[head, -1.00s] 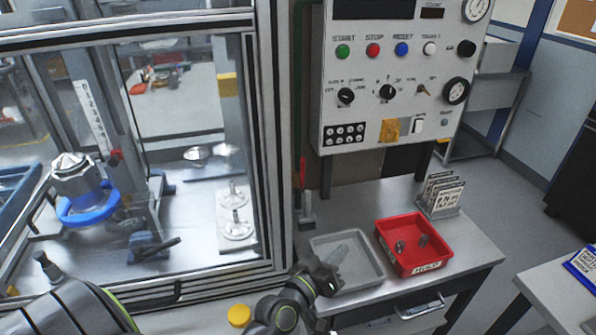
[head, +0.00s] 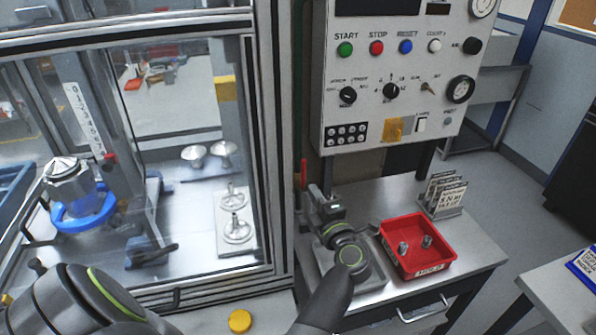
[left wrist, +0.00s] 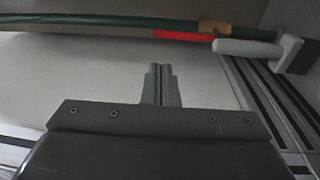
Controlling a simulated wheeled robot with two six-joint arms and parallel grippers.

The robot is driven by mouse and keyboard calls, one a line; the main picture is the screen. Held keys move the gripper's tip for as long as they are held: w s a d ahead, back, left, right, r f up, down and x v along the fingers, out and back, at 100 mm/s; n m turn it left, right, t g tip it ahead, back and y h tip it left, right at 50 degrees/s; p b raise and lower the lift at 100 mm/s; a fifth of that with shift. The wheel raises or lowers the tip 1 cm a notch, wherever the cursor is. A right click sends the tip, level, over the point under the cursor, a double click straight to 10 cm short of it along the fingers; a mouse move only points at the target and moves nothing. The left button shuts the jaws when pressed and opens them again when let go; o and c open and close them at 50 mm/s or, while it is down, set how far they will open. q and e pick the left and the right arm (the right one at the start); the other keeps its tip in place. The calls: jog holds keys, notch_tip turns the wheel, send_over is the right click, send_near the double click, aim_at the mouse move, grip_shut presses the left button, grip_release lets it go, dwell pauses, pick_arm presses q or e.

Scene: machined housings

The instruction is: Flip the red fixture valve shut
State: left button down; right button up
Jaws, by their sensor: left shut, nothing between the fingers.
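The red valve handle (head: 303,173) shows as a thin upright red strip beside the cabinet's right frame post in the head view. In the left wrist view the red handle (left wrist: 185,36) lies along a dark green pipe (left wrist: 90,26), by a brass-coloured fitting (left wrist: 212,29). My left gripper (head: 316,190) is just right of and below the handle in the head view, partly hidden by its own wrist. In the left wrist view its fingers (left wrist: 160,70) are together and empty, below the red handle with a visible gap. My right gripper is not in view.
A grey block with a pale rod (left wrist: 250,47) is right of the fingers. A grey tray (head: 372,285) lies under my wrist, with a red bin (head: 412,268) holding metal parts beside it. The control panel (head: 375,110) stands above the bench; the glazed cabinet's post (head: 275,150) is left.

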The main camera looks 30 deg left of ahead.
aim_at(303, 175)
pick_arm(q)
jog(key=shift+f+n+g, duration=0.4)
jog(key=shift+n+g, duration=0.1)
jog(key=shift+g, duration=0.1)
jog(key=b+x, duration=0.2)
jog(key=x, duration=0.8)
jog(key=shift+w+d, duration=0.1)
jog(key=shift+w, duration=0.1)
